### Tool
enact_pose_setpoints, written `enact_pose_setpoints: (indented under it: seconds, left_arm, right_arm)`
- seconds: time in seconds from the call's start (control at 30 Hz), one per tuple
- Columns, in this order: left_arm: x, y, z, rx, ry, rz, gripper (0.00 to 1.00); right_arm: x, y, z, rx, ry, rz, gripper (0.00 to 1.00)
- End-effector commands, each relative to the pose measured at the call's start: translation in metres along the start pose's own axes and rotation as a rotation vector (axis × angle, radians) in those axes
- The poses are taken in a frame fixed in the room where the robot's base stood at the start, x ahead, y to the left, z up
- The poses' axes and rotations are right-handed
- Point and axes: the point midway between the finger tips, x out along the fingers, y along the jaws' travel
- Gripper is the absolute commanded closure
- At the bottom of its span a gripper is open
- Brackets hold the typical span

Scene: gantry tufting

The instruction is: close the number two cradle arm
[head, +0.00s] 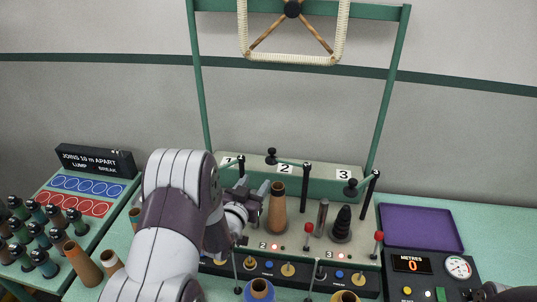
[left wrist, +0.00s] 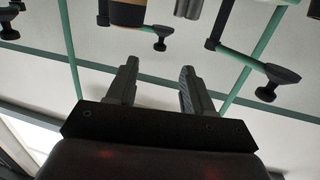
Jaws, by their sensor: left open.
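The number two cradle arm (head: 289,161) is a thin green bar on a black post (head: 305,178), reaching left and back to a black knob (head: 271,156) by the "2" label. It stands swung away from the brown cone (head: 277,208) in front of it. In the left wrist view, which looks upside down, its green bar (left wrist: 134,28) and knob show beyond the fingers. My left gripper (head: 255,188) is just left of the brown cone in the head view. In the left wrist view my left gripper (left wrist: 156,82) is open, with nothing between its fingers. My right gripper does not show.
The number three arm (head: 362,183) is at the right, beside a black cone (head: 342,224). The number one arm (head: 231,162) is partly behind my left arm. Red-topped levers (head: 378,237) stand along the front. A purple tray (head: 422,228) and a metres panel (head: 432,266) lie to the right.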

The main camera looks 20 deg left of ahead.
Motion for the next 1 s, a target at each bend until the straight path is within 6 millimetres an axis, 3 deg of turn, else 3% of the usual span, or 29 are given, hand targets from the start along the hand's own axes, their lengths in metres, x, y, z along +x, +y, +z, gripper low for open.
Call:
enact_pose_setpoints:
  seconds: [0.23, 0.7, 1.0]
  left_arm:
    - [0.008, -0.006, -0.010, -0.008, 0.094, 0.003, 0.48]
    - [0.103, -0.005, -0.019, -0.007, 0.091, 0.003, 0.48]
    - [0.123, -0.005, -0.018, -0.008, 0.090, 0.002, 0.48]
  right_arm:
    - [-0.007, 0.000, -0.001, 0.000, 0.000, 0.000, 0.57]
    - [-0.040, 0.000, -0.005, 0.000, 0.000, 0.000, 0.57]
    - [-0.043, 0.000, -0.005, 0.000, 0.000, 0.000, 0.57]
